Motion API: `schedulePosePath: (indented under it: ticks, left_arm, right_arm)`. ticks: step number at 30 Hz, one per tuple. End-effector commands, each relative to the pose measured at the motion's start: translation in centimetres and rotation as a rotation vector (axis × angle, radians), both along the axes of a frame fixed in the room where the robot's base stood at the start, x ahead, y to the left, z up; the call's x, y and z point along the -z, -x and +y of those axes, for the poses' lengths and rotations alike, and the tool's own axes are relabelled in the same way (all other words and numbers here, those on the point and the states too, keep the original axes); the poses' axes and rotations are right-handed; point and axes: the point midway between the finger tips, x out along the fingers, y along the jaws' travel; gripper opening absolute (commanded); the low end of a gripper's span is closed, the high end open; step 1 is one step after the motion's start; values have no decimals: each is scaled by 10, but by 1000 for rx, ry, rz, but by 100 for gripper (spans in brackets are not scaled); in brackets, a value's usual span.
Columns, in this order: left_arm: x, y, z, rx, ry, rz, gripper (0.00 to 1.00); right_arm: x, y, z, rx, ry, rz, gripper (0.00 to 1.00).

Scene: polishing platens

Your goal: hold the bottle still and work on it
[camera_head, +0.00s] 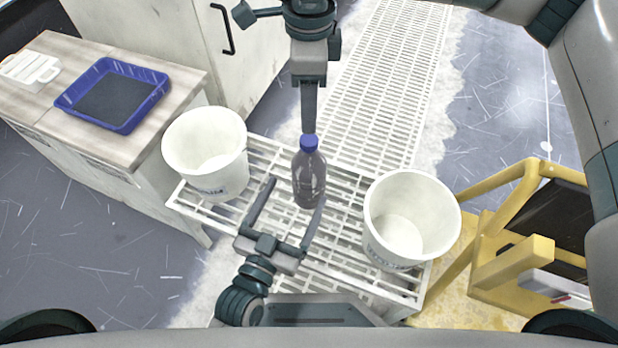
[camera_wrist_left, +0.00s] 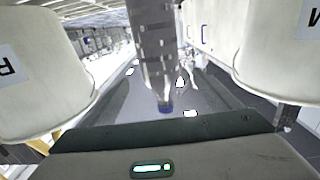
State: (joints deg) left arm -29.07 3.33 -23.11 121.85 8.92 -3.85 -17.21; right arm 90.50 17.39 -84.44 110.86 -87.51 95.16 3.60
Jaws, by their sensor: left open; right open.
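A clear dark-tinted bottle (camera_head: 309,178) with a blue cap (camera_head: 308,143) stands upright on a white slatted rack (camera_head: 345,222), between two white buckets. My left gripper (camera_head: 296,190) is the lower one; its fingers are spread wide, and the bottle stands at or between their tips. I cannot tell whether they touch it. My right gripper (camera_head: 308,127) comes from the top, edge-on, its fingers pointing at the cap; contact with the cap is unclear. In the left wrist view the bottle (camera_wrist_left: 152,45) appears upside down in the middle, with its blue cap low.
White buckets stand left (camera_head: 205,150) and right (camera_head: 411,218) of the bottle, close to the left gripper. A cabinet with a blue tray (camera_head: 112,94) is at the left. A yellow step frame (camera_head: 490,245) is at the right. A slatted walkway (camera_head: 385,75) runs behind.

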Motion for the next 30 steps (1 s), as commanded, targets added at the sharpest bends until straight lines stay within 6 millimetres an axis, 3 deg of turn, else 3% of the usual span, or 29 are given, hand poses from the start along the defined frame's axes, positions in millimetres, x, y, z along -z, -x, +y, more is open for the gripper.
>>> schedulePosePath:
  ticks: [9,15,30]
  left_arm:
    - [-1,-49,-20,0,1,-2,82]
    - [0,-71,-30,0,1,-1,82]
    - [0,-82,-34,0,1,0,82]
  right_arm:
    - [0,0,0,0,0,0,45]
    - [0,0,0,0,0,0,45]
    - [0,0,0,0,0,0,45]
